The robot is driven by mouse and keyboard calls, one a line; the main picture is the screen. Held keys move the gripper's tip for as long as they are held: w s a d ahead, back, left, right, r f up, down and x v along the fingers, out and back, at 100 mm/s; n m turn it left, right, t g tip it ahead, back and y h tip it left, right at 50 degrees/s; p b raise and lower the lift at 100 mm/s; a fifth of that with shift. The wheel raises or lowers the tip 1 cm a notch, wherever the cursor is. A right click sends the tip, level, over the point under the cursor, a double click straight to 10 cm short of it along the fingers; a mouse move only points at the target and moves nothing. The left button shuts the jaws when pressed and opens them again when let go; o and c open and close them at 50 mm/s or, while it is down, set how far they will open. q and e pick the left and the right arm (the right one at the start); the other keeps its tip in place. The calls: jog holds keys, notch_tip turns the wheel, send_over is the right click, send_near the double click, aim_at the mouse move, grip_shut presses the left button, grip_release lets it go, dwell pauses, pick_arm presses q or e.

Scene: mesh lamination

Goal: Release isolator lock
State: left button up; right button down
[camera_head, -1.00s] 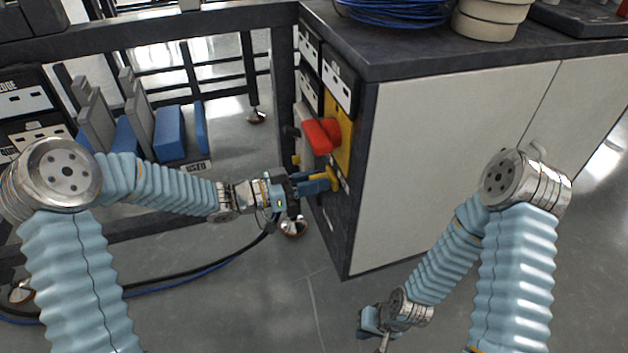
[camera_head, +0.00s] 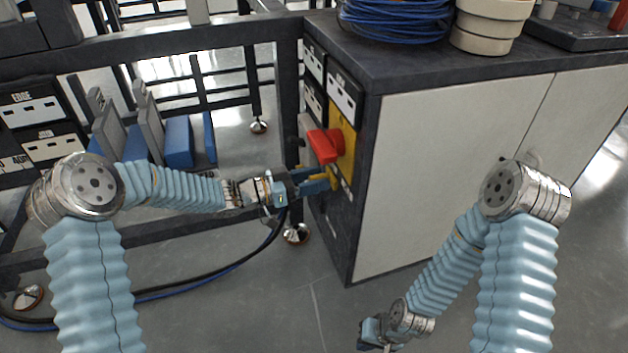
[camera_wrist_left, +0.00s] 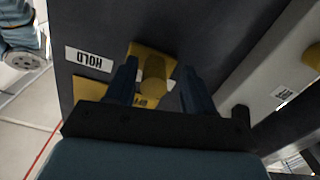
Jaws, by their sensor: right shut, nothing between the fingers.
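The isolator is a yellow plate (camera_head: 347,128) with a red handle (camera_head: 322,146) on the dark side panel of the cabinet. Below it is a small yellow lock (camera_head: 334,180); it also shows in the left wrist view as a rounded yellow stub (camera_wrist_left: 154,80). My left gripper (camera_head: 322,181) is at this lock, its two dark blue fingers apart, one on each side of the stub. In the wrist view small gaps seem to show, but contact is hard to judge. My right gripper (camera_head: 374,337) hangs low at the bottom, shut and empty, partly cut off.
The cabinet (camera_head: 450,150) has a dark top holding a blue cable coil (camera_head: 395,18) and cream stacked rings (camera_head: 488,25). A dark frame with blue and grey plates (camera_head: 178,142) stands at the left. A HOLD label (camera_wrist_left: 88,59) is beside the lock. Cables lie on the floor.

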pick_arm(q)
jog(key=v, duration=1.3)
jog(key=shift+s+a+p, duration=0.2)
jog(key=shift+a+p, duration=0.15)
jog(key=shift+w+d, duration=0.1)
jog(key=s+d+f+n+t+y+p, duration=0.1)
jog(key=s+f+n+y+p, duration=0.1)
jog(key=f+n+y, duration=0.5)
jog(key=s+d+f+n+t+y+p, duration=0.15)
jog(key=f+n, duration=0.25)
jog(key=f, duration=0.6)
jog(key=s+f+n+g+y+p, duration=0.1)
jog(key=s+f+g+y, duration=0.1)
jog(key=s, duration=0.8)
jog(key=s+a+f+n+g+y, duration=0.1)
jog(key=s+f+g, duration=0.4)
jog(key=s, duration=0.5)
jog(key=shift+a+f+n+y+p, duration=0.15)
jog(key=shift+f+n+y+p, duration=0.3)
jog(key=shift+y, duration=0.4)
